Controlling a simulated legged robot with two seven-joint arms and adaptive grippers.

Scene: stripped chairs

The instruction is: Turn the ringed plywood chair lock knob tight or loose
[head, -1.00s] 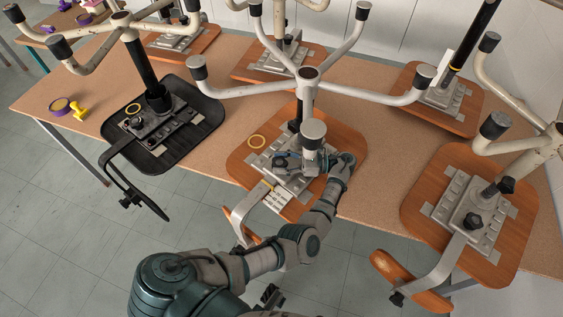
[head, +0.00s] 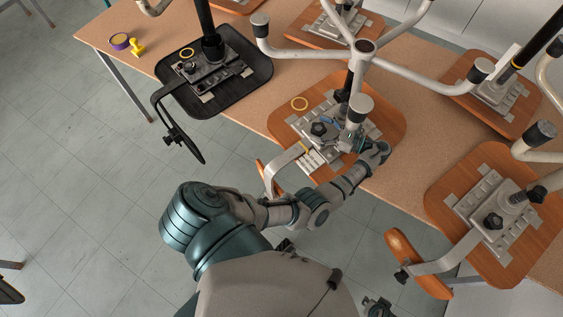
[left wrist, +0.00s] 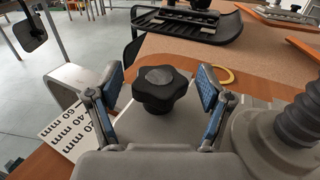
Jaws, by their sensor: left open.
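The ringed plywood chair lies upside down on the table, its orange-brown seat (head: 386,117) marked by a yellow ring (head: 300,103). Its black lobed lock knob (head: 322,129) sits on the grey mechanism plate. In the left wrist view the knob (left wrist: 160,90) stands between the two blue-padded fingers, with a gap on each side. My left gripper (left wrist: 162,76) is open, and no finger visibly touches the knob. In the head view my left gripper (head: 341,131) is close at the knob's right, partly hidden by a chair leg.
A white label with millimetre marks (left wrist: 68,128) lies left of the knob. The chair's ribbed grey post (left wrist: 296,122) stands close at right. A black chair (head: 258,72) and another plywood chair (head: 530,225) flank it. Grey legs (head: 416,60) spread above.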

